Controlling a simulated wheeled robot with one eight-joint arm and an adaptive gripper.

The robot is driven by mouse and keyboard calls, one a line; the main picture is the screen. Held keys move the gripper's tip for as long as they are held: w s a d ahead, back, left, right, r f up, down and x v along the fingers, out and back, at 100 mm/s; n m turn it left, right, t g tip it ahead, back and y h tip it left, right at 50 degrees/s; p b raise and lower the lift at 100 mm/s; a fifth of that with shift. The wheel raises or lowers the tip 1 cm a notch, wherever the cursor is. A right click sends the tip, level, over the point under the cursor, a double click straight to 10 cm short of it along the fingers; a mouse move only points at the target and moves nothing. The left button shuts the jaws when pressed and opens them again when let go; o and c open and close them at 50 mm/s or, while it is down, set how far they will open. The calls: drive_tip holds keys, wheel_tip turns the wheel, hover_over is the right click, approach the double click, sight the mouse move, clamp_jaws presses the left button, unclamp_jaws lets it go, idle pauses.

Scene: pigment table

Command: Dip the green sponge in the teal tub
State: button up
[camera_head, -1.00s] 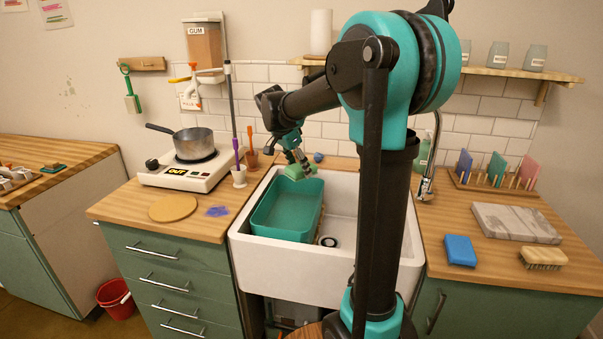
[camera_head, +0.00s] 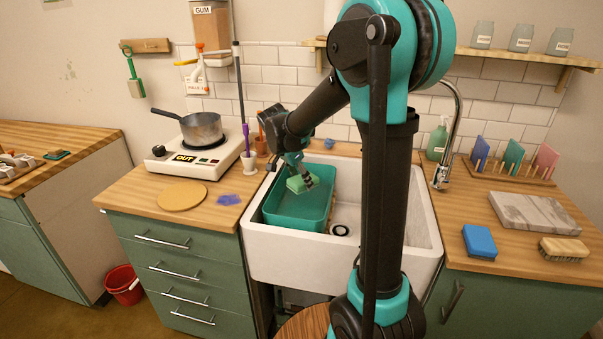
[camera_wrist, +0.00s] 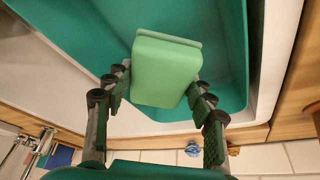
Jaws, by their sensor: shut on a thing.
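The green sponge (camera_head: 302,183) is a light green block held between the fingers of my gripper (camera_head: 297,171). In the wrist view the sponge (camera_wrist: 165,72) sits between the two dark fingers of my gripper (camera_wrist: 158,92), which press its sides. The teal tub (camera_head: 287,222) stands in the left part of the white sink. The sponge is over the tub's opening, within its outline in the head view; I cannot tell whether it touches the bottom. The tub's interior also fills much of the wrist view (camera_wrist: 70,60). No liquid can be made out clearly.
The white sink (camera_head: 300,248) has a drain right of the tub. A hotplate with a pot (camera_head: 201,127) stands to the left. A blue sponge (camera_head: 479,241) and a brush (camera_head: 563,248) lie on the right counter. The tap (camera_head: 447,150) rises behind my arm.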

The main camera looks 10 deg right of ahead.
sight(301, 179)
drive_tip(key=shift+f, duration=2.3)
drive_tip(key=shift+r, duration=4.25)
drive_tip(key=shift+r, duration=0.1)
drive_tip(key=shift+r, duration=1.9)
